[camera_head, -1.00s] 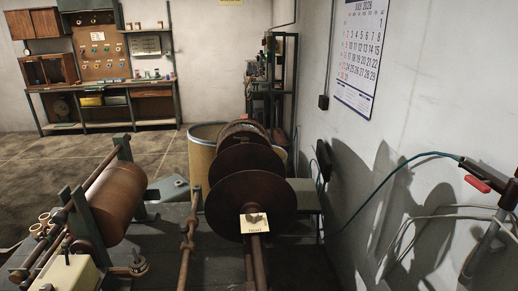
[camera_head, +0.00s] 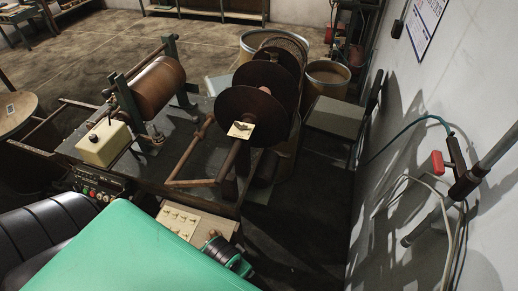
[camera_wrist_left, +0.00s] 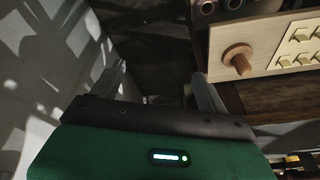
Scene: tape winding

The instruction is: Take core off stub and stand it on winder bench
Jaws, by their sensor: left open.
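My left gripper (camera_wrist_left: 160,70) is open and empty in the left wrist view, its two grey fingers apart over dark floor. I cannot tell which of these is the core or the stub. In the head view, the winder bench (camera_head: 205,115) carries a brown roll (camera_head: 159,86). The left gripper's fingers and my right gripper do not show.
Large dark discs (camera_head: 250,118) sit on a shaft at the bench's right, with a small card (camera_head: 240,130) in front. Drums (camera_head: 327,80) and a grey box (camera_head: 334,116) stand behind. The wall (camera_head: 480,100) with hose and cables closes off the right. Dark floor lies between.

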